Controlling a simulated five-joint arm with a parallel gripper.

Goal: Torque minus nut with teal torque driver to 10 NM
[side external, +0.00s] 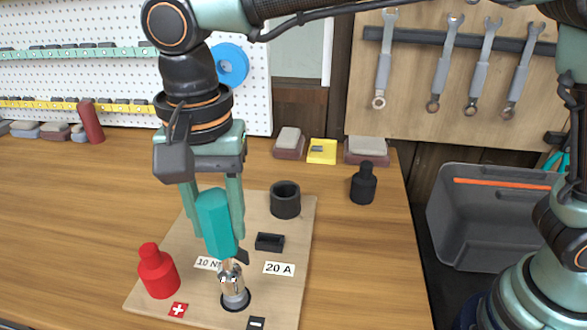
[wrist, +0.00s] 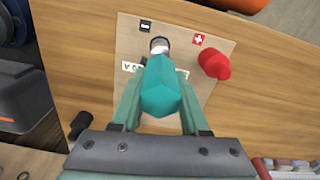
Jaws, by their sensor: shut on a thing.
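The teal torque driver (side external: 217,222) is held between the fingers of my gripper (side external: 213,228), tip down and slightly tilted in the side view. It also shows in the wrist view (wrist: 160,88). Below it, the metal minus terminal with its nut (side external: 234,290) stands in a black ring on the board, beside the minus label (side external: 256,323). The driver's lower end lines up with the terminal top; I cannot tell whether it is seated on the nut. In the wrist view the driver partly hides the board, and the terminal (wrist: 159,46) shows just beyond it.
The wooden board (side external: 292,300) carries a red cap (side external: 157,272) by the plus label (side external: 178,309), a black cup (side external: 285,199), a black block (side external: 269,241) and a 20 A label (side external: 279,268). A loose black cap (side external: 363,185) stands right of the board.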

